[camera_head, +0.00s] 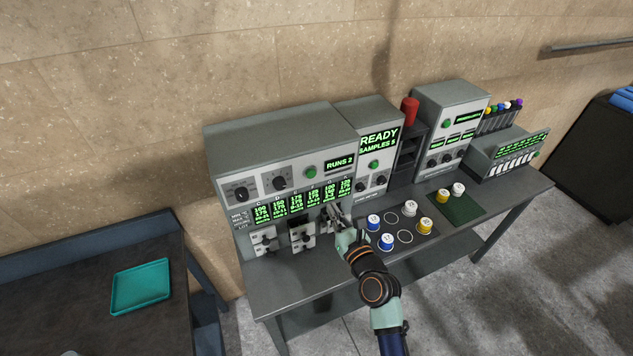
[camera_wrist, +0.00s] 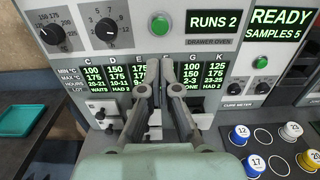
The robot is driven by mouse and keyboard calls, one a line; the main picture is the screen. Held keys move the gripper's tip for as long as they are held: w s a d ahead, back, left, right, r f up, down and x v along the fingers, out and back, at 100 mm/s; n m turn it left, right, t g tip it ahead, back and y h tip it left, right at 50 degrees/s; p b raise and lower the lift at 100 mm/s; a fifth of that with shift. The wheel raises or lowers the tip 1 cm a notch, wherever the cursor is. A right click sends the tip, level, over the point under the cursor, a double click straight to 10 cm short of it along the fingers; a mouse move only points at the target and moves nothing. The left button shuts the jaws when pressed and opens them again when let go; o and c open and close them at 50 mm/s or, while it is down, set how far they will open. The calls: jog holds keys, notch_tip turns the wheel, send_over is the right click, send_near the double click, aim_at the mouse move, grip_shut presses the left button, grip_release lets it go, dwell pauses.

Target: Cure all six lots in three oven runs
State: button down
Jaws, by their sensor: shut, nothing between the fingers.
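The drawer oven (camera_head: 265,150) is a grey cabinet with two dials (camera_head: 280,179), a green button (camera_head: 311,172) and a display (camera_head: 340,163) reading RUNS 2. Its lot panel (camera_wrist: 100,78) reads C WAITS, D HAD 2, G ONE and K HAD 2. My fingers hide part of the columns between. Drawer fronts (camera_head: 264,241) with dark knobs sit below. My gripper (camera_head: 333,210) is shut and empty before the right-hand drawers; it also shows in the wrist view (camera_wrist: 155,76). Lidded cups in blue (camera_head: 374,221), white (camera_head: 409,208) and yellow (camera_head: 426,224) stand on a dark ringed mat (camera_head: 405,250).
The cure meter (camera_head: 378,150), right of the oven, reads READY, SAMPLES 5. A yellow cup (camera_head: 442,195) and a white cup (camera_head: 458,189) stand by a green mat (camera_head: 462,210). More machines stand farther right. A teal tray (camera_head: 140,287) lies on the left table.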

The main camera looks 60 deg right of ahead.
jog(key=b+x, duration=0.2)
jog(key=x, duration=1)
jog(key=shift+w+d+b, duration=0.15)
jog(key=shift+d+b, duration=0.05)
jog(key=shift+b, duration=0.2)
jog(key=shift+w, duration=0.1)
jog(key=shift+b+x, duration=0.4)
jog(key=shift+x, duration=0.4)
jog(key=shift+s+a+r+p, duration=0.1)
jog(key=shift+s+a+p, duration=0.1)
jog(key=shift+p, duration=0.25)
jog(key=p, duration=0.4)
send_near(312, 175)
jog(key=v, duration=0.5)
